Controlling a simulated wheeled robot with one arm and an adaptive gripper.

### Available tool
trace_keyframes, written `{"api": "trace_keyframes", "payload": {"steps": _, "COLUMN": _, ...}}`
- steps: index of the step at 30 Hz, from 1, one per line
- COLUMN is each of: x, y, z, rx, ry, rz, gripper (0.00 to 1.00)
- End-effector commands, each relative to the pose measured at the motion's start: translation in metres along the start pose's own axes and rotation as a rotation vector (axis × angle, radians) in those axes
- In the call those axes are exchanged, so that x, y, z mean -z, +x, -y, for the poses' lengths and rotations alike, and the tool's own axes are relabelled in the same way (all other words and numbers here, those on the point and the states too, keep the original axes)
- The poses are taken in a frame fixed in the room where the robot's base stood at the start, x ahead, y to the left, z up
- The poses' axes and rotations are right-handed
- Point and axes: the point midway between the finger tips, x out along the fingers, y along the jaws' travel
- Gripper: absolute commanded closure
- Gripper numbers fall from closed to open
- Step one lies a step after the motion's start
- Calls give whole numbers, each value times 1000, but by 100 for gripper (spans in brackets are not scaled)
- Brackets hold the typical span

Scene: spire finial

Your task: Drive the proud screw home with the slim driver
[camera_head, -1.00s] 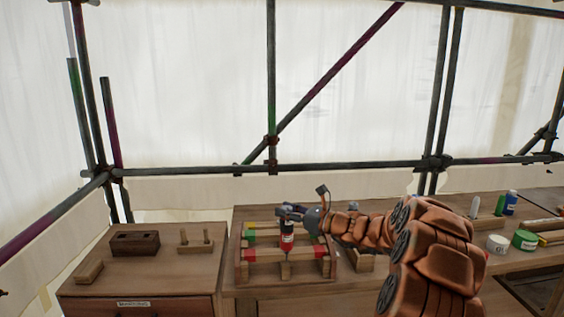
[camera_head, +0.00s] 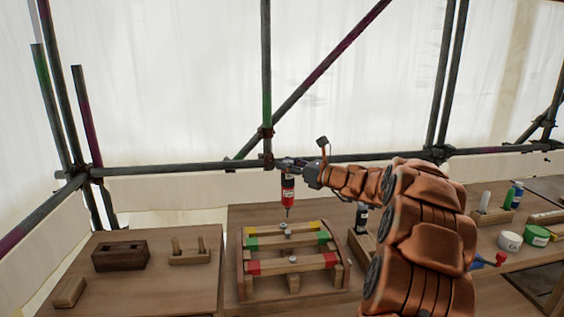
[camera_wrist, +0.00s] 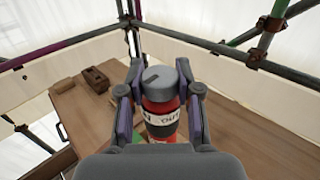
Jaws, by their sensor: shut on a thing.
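My gripper (camera_head: 288,166) is shut on a red and black driver (camera_head: 288,192) and holds it upright, with its thin shank pointing down. In the wrist view the driver's grey cap and labelled red body (camera_wrist: 161,105) sit between both fingers. Below it is a wooden frame (camera_head: 246,284) with crossbars whose ends are yellow, green and red. Pale screw heads show near the middle of the bars, one on the red-ended bar (camera_head: 293,259) and one by the green-ended bar (camera_head: 288,232). The driver tip is above the rear bars, apparently clear of them. I cannot tell which screw stands proud.
A dark slotted block (camera_head: 120,255), a pegged wooden stand (camera_head: 189,251) and a small block (camera_head: 69,292) are on the left cabinet. Another dark-handled tool (camera_head: 361,217) stands right of the frame. Tubs (camera_head: 537,236) and bottles stand farther right. Scaffold poles cross behind.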

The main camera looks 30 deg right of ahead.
Motion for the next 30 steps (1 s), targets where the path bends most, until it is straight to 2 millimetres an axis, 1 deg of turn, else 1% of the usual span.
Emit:
{"api": "trace_keyframes", "payload": {"steps": 8, "x": 6, "y": -1, "z": 1, "rx": 2, "ry": 0, "rz": 1, "gripper": 100}}
{"api": "trace_keyframes", "payload": {"steps": 30, "x": 36, "y": 0, "z": 0, "rx": 0, "ry": -1, "rz": 0, "gripper": 100}}
